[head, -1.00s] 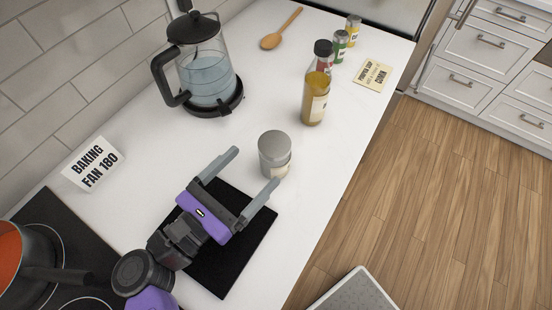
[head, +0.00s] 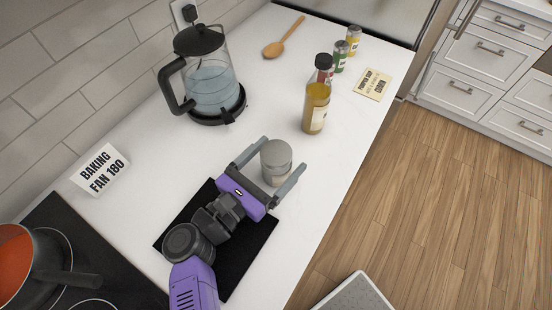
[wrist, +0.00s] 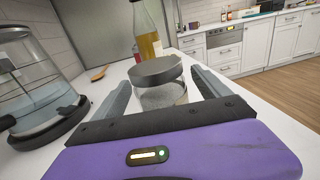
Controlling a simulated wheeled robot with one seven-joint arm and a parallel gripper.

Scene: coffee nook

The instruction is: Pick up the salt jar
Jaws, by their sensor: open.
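The salt jar (head: 275,163) is a short glass jar with a grey lid. It stands upright on the white counter beyond the black mat. My gripper (head: 284,160) is open, with one finger on each side of the jar. In the wrist view the jar (wrist: 158,84) stands between the two fingers of my gripper (wrist: 158,82), with its lid and upper glass in sight. The jar's lower part is hidden there by the gripper body. I cannot tell whether a finger touches the glass.
A glass kettle (head: 208,80) stands at the back left. An oil bottle (head: 316,100) stands beyond the jar, with small spice jars (head: 341,55) farther back. A wooden spoon (head: 283,40) lies behind. A black mat (head: 259,240) lies under my arm; a pan (head: 25,265) is at left.

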